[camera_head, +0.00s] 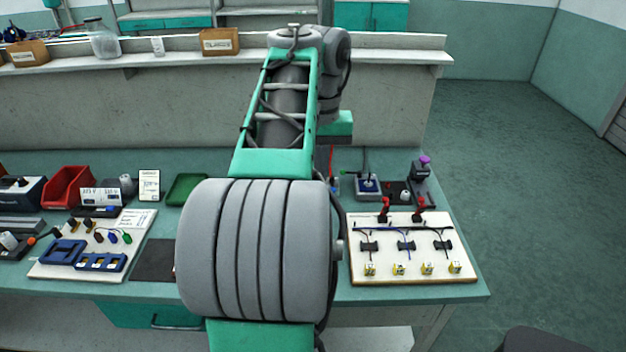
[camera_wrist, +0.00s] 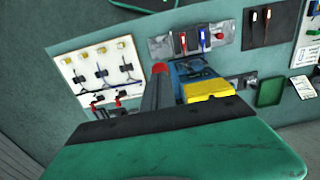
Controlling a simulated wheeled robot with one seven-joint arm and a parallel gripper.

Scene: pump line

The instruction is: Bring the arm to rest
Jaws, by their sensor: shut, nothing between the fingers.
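My arm reaches forward over the bench in the head view, its grey ribbed joint and green links in front. My gripper is hidden behind the arm there. In the wrist view my gripper (camera_wrist: 160,72) shows as narrow grey fingers with a red tip, close together beyond the dark bar and green housing. It is shut with nothing held. It points down toward the bench top. Beside it, to the right in that view, is a blue fixture (camera_wrist: 188,72) with a yellow block (camera_wrist: 207,89). I cannot tell how far the fingers are from it.
A white board (camera_head: 370,275) with red valves stands right of my arm; it also shows in the wrist view (camera_wrist: 75,72). A metal plate (camera_wrist: 162,48) carries red and blue handles. A green tray (camera_head: 187,189) and red bin (camera_head: 66,187) are at left. Floor (camera_head: 530,180) is open at right.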

